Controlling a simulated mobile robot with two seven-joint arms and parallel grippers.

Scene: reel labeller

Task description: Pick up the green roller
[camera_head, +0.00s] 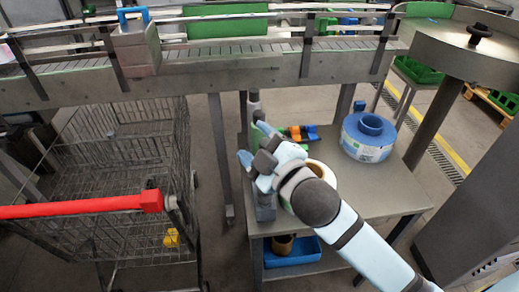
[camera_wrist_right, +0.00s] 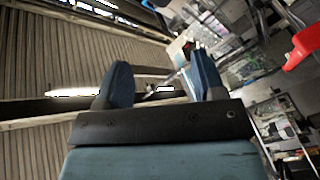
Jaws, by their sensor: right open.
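A small cluster of green, orange and blue pieces (camera_head: 299,132) lies on the grey table (camera_head: 385,190) just beyond my right arm. The green bit at its left end may be the green roller, but it is small and partly hidden behind my gripper. My right gripper (camera_head: 252,143) is above the table's left edge, to the left of that cluster, with its fingers apart and nothing between them. In the wrist view the right gripper (camera_wrist_right: 160,80) is also open and empty, facing the conveyor side. My left gripper is not in view.
A blue and white reel (camera_head: 368,137) stands at the table's back right. A conveyor (camera_head: 270,55) with a green panel runs behind. A wire cart (camera_head: 110,190) with a red handle stands at left. A blue tray (camera_head: 300,252) sits on the lower shelf.

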